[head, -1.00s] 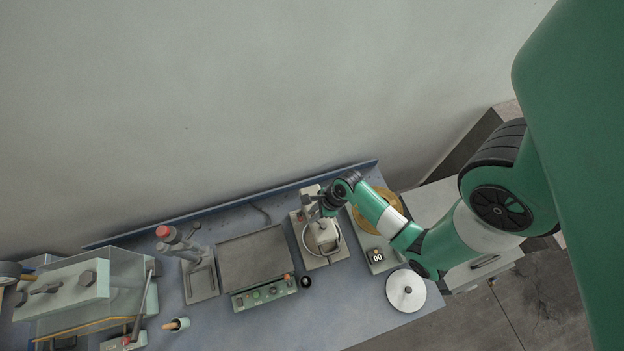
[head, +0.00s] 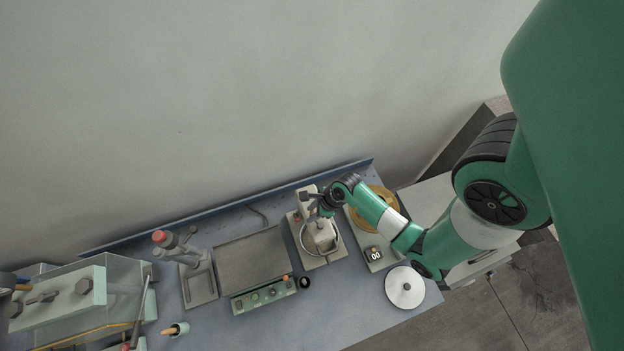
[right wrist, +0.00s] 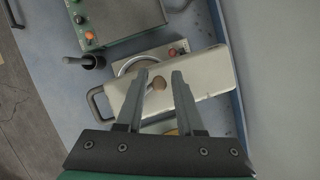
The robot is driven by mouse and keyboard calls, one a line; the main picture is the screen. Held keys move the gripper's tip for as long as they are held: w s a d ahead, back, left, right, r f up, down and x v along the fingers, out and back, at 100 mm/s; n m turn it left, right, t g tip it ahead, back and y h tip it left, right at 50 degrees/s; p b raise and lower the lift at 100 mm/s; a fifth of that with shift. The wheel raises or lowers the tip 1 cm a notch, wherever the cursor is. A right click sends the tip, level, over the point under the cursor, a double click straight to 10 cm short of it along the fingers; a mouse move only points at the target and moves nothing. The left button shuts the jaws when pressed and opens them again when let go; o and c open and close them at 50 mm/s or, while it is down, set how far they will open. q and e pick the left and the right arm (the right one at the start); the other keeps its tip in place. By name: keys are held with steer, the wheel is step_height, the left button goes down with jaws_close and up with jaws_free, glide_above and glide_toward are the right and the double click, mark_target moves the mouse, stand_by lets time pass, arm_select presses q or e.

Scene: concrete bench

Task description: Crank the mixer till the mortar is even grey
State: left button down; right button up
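The mixer (head: 318,238) stands on the bench right of centre in the head view, with a pale housing over a round bowl. The housing (right wrist: 205,78) fills the middle of the right wrist view, and part of the bowl rim (right wrist: 133,63) shows behind it. The mortar is hidden, so its colour cannot be told. In the head view my right gripper (head: 326,208) is small and partly hidden. My left gripper is out of view.
A flat grey plate device (head: 252,258) with a green control panel stands left of the mixer. A scale reading 00 (head: 375,255) and a white disc (head: 404,288) lie to the right. A red-knobbed lever press (head: 160,237) stands left.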

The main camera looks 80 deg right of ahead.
steer(key=shift+o, duration=0.7)
steer(key=v, duration=1.1)
steer(key=shift+r, duration=0.3)
steer(key=shift+s, duration=0.1)
